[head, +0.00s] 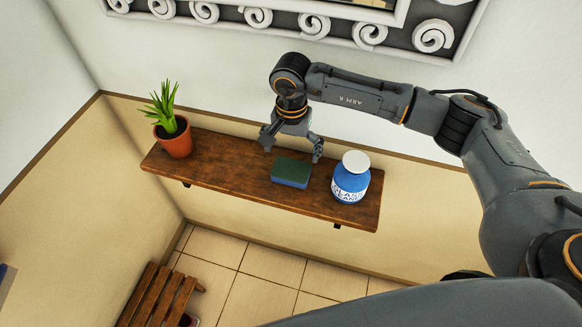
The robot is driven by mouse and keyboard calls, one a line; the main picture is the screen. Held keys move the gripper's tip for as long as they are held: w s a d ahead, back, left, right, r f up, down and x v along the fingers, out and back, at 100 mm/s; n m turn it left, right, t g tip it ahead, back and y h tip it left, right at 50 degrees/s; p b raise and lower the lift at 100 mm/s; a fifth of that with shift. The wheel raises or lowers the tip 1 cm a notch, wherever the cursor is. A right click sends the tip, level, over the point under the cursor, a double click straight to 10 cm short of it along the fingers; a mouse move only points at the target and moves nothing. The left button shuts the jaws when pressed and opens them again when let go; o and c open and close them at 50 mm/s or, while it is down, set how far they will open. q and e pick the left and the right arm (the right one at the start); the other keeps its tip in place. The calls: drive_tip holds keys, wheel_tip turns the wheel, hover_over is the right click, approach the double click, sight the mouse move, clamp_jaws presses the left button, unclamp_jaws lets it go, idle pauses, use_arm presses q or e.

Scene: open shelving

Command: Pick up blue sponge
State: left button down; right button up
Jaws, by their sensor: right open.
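The blue sponge (290,172), with a dark green top, lies flat on a brown wooden wall shelf (225,165). My right gripper (291,154) is open and empty, pointing down just above and behind the sponge. Its fingers are spread, one toward the left and one toward the right side of the sponge. I cannot tell the exact height gap between the fingertips and the shelf. My left gripper is not in view.
A blue bottle with a white lid (351,178) stands close to the right of the sponge. A potted plant (173,135) stands at the shelf's left end. The shelf between plant and sponge is clear. A wooden slatted stool (158,297) is on the floor below.

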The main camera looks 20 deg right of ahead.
sight(291, 169)
drive_tip(key=shift+s+a+f+p, duration=0.1)
drive_tip(key=shift+s+f+p, duration=0.1)
drive_tip(key=shift+f+p, duration=0.35)
drive_tip(key=shift+s+a+f+p, duration=0.1)
drive_tip(key=shift+s+f+p, duration=0.1)
drive_tip(key=shift+f+p, duration=0.3)
wheel_tip(291, 169, down, 3)
drive_tip(key=shift+p, duration=0.65)
drive_tip(key=shift+f, duration=0.2)
drive_tip(key=c, duration=0.5)
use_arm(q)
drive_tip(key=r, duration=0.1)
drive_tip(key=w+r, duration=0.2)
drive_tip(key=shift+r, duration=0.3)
use_arm(e)
drive_tip(key=shift+o, duration=0.2)
